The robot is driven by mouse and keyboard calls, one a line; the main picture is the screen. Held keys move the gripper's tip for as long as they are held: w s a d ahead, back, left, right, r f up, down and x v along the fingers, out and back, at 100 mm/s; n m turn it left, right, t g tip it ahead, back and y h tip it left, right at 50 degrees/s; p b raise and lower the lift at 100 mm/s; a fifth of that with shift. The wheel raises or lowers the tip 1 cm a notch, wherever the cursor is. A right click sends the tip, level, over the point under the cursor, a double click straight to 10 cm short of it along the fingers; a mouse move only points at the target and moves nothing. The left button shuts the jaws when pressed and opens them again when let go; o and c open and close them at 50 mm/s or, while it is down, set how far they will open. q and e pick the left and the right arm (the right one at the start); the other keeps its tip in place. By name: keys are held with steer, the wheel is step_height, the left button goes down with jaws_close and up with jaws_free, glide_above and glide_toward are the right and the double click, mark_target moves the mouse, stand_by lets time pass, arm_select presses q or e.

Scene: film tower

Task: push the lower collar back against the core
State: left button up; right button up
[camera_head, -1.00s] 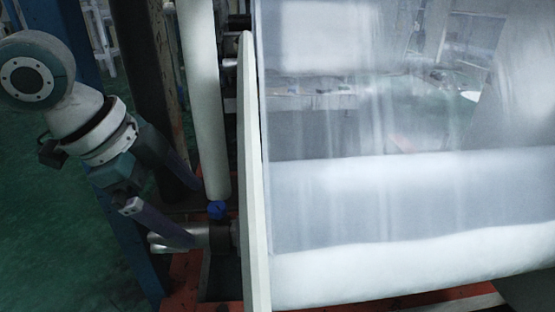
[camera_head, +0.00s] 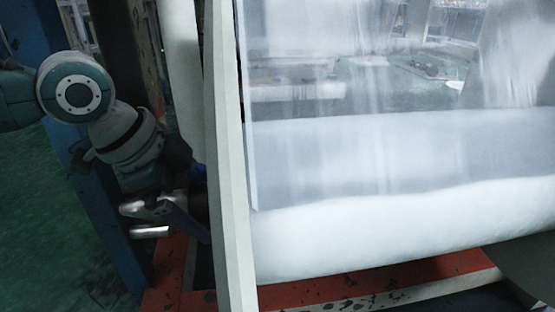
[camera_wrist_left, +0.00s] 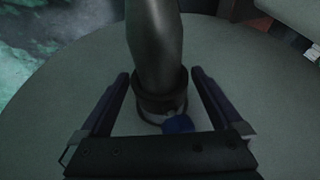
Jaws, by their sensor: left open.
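The lower collar (camera_wrist_left: 163,101) is a dark ring on a shaft with a blue knob (camera_wrist_left: 178,124), seen between my fingers in the left wrist view. In the head view only the blue knob (camera_head: 198,173) and a dark bit of the collar show, largely hidden by my gripper and the pale panel. My left gripper (camera_wrist_left: 160,74) is open, its fingers on either side of the collar, and grips nothing. Whether they touch the collar, and any gap between collar and core, I cannot tell. My right gripper is not in view.
A pale upright panel (camera_head: 228,150) stands right beside my left gripper. To its right is a large white film roll (camera_head: 400,225) with clear film above.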

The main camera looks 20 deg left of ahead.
arm_select(q)
jaws_close()
stand_by(1.4)
steer(key=shift+w+d, duration=0.2)
steer(key=shift+d, duration=0.05)
steer(key=shift+w+d, duration=0.15)
steer(key=shift+d, duration=0.1)
stand_by(0.4)
